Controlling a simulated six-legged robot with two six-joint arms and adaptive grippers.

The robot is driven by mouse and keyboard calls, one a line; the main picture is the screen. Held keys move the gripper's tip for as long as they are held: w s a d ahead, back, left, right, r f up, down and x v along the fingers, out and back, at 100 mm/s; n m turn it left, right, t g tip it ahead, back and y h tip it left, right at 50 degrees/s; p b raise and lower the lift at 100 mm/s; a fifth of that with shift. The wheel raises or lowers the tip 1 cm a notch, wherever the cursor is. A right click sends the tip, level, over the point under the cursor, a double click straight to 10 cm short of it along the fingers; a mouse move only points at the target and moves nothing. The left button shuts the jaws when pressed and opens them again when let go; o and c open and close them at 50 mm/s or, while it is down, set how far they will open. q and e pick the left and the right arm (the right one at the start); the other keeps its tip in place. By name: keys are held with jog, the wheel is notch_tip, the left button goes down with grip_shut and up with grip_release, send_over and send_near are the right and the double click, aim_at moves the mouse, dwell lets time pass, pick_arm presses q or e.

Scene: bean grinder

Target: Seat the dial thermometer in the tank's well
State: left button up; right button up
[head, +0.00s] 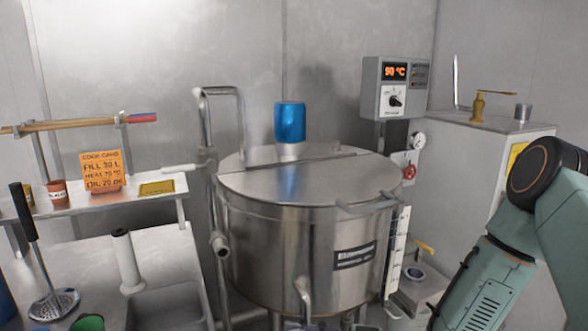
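The steel tank (300,250) stands in the middle with its flat lid (300,182) closed. A small round white dial (418,140) shows just right of the tank, above a red knob (409,172); I cannot tell for sure whether it is the dial thermometer or a fixed gauge. I cannot make out the thermometer's well. My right arm comes in from the right and runs down toward the bottom edge, right of the tank; its fingertips are out of the frame. My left gripper is not in view.
A control box (396,88) reading 90 °C is behind the tank, and a blue cylinder (290,122) rises at the lid's back. A steel cabinet (465,165) stands at the right.

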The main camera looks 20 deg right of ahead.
jog(key=shift+d, duration=0.1)
dwell(0.3)
jog(key=shift+a+r+m+t+h, duration=0.3)
jog(key=shift+a+r+m+t, duration=0.1)
jog(key=shift+a+m, duration=0.1)
jog(key=shift+w+a+m+t+h, duration=0.1)
jog(key=shift+a+m+t+h, duration=0.05)
jog(key=shift+m+t+h, duration=0.8)
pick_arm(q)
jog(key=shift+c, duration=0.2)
pick_arm(e)
jog(key=shift+f+m+t+h, duration=0.15)
jog(key=shift+m+t+h, duration=0.2)
jog(key=shift+t+h, duration=0.25)
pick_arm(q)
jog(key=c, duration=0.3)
pick_arm(e)
jog(key=shift+d+f+m+t+h, duration=0.2)
jog(key=shift+d+m+t+h, duration=0.2)
jog(key=shift+m+h, duration=0.35)
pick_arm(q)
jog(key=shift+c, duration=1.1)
pick_arm(e)
jog(key=shift+t+h, duration=0.25)
jog(key=shift+h, duration=0.05)
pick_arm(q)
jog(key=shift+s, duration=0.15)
